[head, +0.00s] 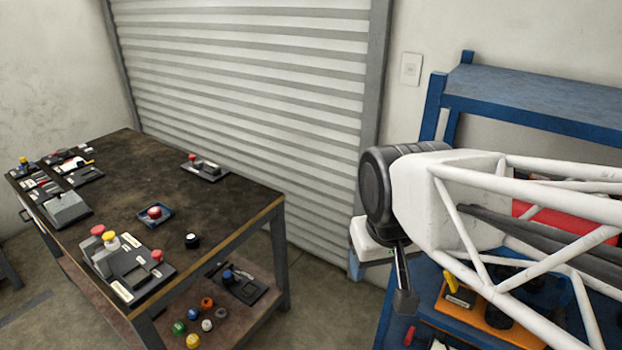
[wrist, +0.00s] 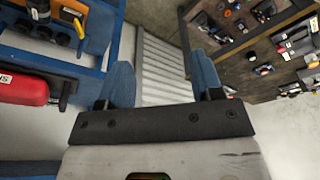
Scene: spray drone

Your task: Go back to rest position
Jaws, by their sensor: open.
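My gripper (wrist: 162,82) shows in the wrist view with its two blue fingers spread wide apart. It is open, and nothing is held between the fingers; floor and the grey shutter show beyond them. In the head view my white truss arm reaches in from the right, between the worktable (head: 135,190) and the blue shelf unit (head: 535,95). The black joint and white housing at its end hide most of the gripper there. No contact with table or shelf is visible.
Switch panels, buttons and a black knob (head: 192,241) are on the worktable, with several coloured knobs on its lower shelf. A red case (wrist: 25,88) and an orange holder (head: 480,312) sit on the blue shelf unit. A ribbed shutter (head: 250,70) stands behind. Floor between table and shelf is clear.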

